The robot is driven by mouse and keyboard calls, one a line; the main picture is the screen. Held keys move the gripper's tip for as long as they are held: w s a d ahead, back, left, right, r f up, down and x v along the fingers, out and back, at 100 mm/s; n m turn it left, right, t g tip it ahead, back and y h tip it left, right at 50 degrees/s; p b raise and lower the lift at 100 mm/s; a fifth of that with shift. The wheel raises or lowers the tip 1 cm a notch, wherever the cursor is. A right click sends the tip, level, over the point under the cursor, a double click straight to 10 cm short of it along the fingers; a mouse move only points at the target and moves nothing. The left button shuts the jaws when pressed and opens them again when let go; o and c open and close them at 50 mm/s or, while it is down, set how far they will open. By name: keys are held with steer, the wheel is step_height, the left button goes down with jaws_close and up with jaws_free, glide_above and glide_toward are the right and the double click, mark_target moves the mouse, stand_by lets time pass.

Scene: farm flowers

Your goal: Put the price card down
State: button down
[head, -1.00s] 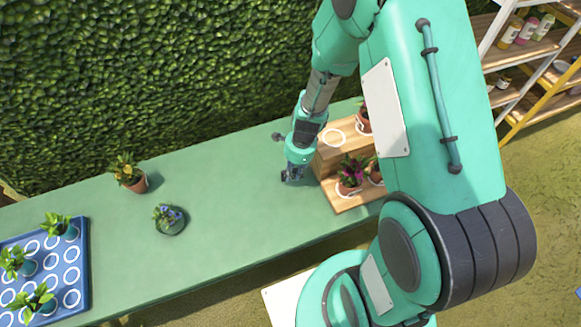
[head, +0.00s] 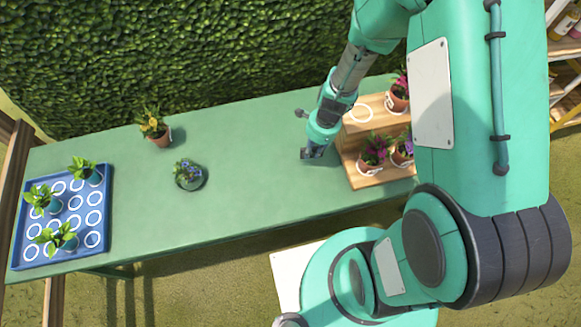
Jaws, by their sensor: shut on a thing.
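My gripper (head: 313,153) points down over the green table (head: 245,190), just left of the wooden stepped stand (head: 362,178). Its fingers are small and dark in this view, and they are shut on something. The price card itself is too small or hidden at the fingertips to make out. I cannot tell whether the fingertips or the card touch the table top.
The stand holds potted flowers (head: 373,150) at its right. A potted yellow flower (head: 153,127) and a blue-flowered plant (head: 188,174) stand on the table. A blue tray (head: 104,215) with several seedlings is at the left. The table between plants and gripper is clear.

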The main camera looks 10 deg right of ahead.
steer(key=shift+n, duration=0.8)
steer(key=s+a, duration=0.2)
steer(key=s, duration=0.3)
steer(key=s+a, duration=0.2)
steer(key=s, duration=0.4)
steer(key=s+a+b, duration=0.1)
steer(key=s+a, duration=0.1)
steer(key=s, duration=0.4)
steer(key=shift+a+f, duration=0.2)
steer(key=w+a, duration=0.1)
steer(key=w, duration=0.3)
steer(key=w+a+f+b, duration=0.1)
steer(key=w, duration=0.4)
steer(key=w+a, duration=0.1)
steer(key=w, duration=0.4)
steer(key=shift+w+f, duration=0.2)
steer(key=shift+w, duration=0.05)
steer(key=shift+w, duration=0.45)
steer(key=shift+w+f+b, duration=0.2)
steer(key=shift+f+b, duration=0.85)
steer(key=shift+f, duration=0.75)
steer(key=shift+f, duration=0.2)
steer(key=c, duration=1.6)
jaws_free()
